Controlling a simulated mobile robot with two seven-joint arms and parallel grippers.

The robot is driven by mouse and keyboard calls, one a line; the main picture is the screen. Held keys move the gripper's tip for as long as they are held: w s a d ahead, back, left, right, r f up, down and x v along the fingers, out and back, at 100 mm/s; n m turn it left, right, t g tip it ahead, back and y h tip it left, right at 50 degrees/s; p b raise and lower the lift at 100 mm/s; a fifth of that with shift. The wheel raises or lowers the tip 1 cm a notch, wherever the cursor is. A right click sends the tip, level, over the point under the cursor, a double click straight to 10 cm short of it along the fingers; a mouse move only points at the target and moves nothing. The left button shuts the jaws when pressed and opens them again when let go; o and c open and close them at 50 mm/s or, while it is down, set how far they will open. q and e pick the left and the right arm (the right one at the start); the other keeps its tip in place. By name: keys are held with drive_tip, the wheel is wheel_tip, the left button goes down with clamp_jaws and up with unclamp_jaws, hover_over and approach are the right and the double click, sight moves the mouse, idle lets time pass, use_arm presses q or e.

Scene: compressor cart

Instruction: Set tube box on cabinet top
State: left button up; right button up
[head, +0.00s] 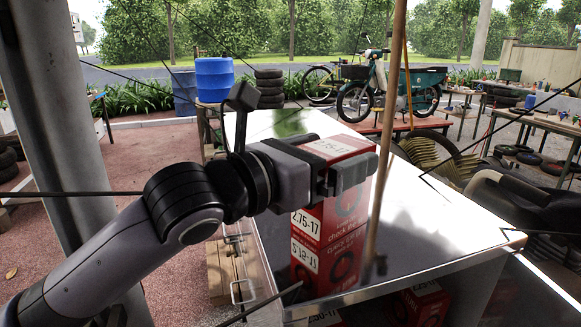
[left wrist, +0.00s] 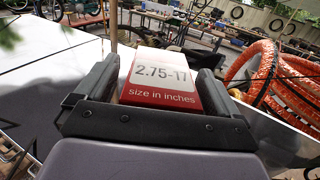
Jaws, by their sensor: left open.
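The tube box (head: 328,240) is red with white "2.75-17" labels. It stands upright at the near left part of the shiny metal cabinet top (head: 440,215). My left gripper (head: 348,174) is at the upper part of the box, its fingers open on either side of it. In the left wrist view the box's labelled top (left wrist: 160,75) shows between the two fingers (left wrist: 155,88), with a narrow gap visible near the left finger. The gripper hides part of the box's upper side. My right gripper is not in view.
More red boxes (head: 422,302) sit below the cabinet top. A thin upright pole (head: 385,130) stands close to the right of the box. Orange-wrapped tyres (left wrist: 280,80) are at the right in the wrist view. The cabinet top is clear behind and right of the box.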

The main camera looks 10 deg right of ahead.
use_arm(q)
drive_tip(key=b+v, duration=0.2)
drive_tip(key=v, duration=0.9)
